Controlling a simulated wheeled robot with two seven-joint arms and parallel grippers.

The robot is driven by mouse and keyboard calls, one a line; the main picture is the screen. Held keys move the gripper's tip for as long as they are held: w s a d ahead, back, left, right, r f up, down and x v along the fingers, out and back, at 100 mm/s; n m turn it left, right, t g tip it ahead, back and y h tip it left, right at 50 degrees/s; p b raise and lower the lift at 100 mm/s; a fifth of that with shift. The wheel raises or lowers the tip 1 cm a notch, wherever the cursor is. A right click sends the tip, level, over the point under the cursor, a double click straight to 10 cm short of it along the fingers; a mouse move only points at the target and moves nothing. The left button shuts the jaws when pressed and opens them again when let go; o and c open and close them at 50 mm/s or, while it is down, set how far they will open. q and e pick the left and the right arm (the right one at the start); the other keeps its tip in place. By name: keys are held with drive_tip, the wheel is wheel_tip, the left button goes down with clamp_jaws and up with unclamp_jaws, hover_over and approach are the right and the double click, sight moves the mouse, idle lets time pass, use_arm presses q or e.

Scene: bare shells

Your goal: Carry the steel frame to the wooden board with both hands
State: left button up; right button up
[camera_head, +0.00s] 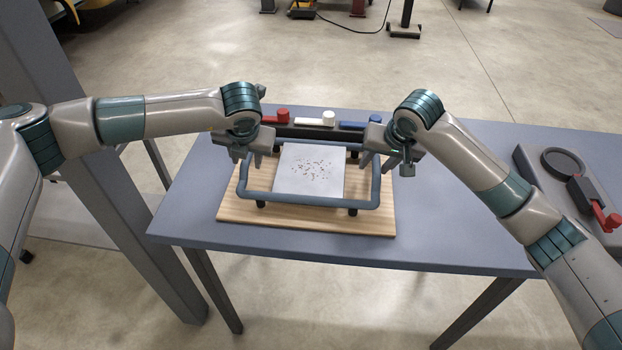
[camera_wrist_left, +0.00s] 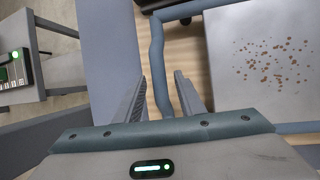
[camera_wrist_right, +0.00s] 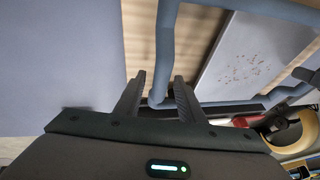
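The steel frame (camera_head: 315,201), a blue-grey tube loop with rounded corners and short dark feet, is over the wooden board (camera_head: 300,220) and appears to stand on it. A pale square plate (camera_head: 290,180) with brown specks lies inside the loop. My left gripper (camera_head: 248,160) is at the frame's left side bar; in the left wrist view the bar (camera_wrist_left: 157,60) runs between its parted fingers. My right gripper (camera_head: 378,163) is at the right side bar; in the right wrist view that bar (camera_wrist_right: 166,55) passes between its parted fingers. Both grippers look open, with gaps beside the bars.
A dark rack with red (camera_head: 275,116), white (camera_head: 315,119) and blue (camera_head: 360,123) handled items stands behind the board. A grey case (camera_head: 545,185) with a dark ring and red-handled tool is at the table's right. The table (camera_head: 440,225) is clear between board and case.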

use_arm(q)
drive_tip(key=v, duration=1.1)
drive_tip(key=shift+s, duration=0.1)
use_arm(e)
drive_tip(key=v, duration=1.2)
idle(0.5)
